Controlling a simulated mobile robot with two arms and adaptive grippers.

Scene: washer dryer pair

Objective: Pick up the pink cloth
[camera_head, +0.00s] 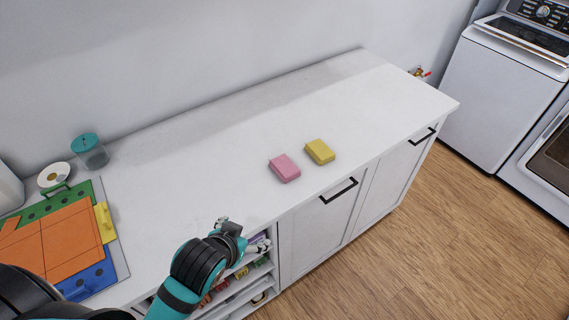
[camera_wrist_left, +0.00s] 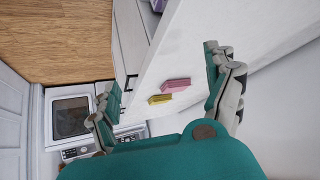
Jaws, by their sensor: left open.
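The pink cloth (camera_head: 284,168) is a small folded block lying flat on the white counter, near its front edge. A similar yellow cloth (camera_head: 320,151) lies just to its right, a small gap apart. My left gripper (camera_head: 240,232) is open and empty at the counter's front edge, to the left of and nearer than the pink cloth. In the left wrist view the pink cloth (camera_wrist_left: 175,86) and the yellow cloth (camera_wrist_left: 160,99) show beyond and between the spread fingers of my left gripper (camera_wrist_left: 163,84), touching neither. My right gripper is not in view.
The white counter (camera_head: 390,95) is clear around and behind the cloths. At left are a coloured board (camera_head: 60,240), a teal-lidded jar (camera_head: 91,152) and a white roll (camera_head: 53,175). Open shelves with small items (camera_head: 235,275) sit below the left gripper. A washer (camera_head: 500,90) stands at right.

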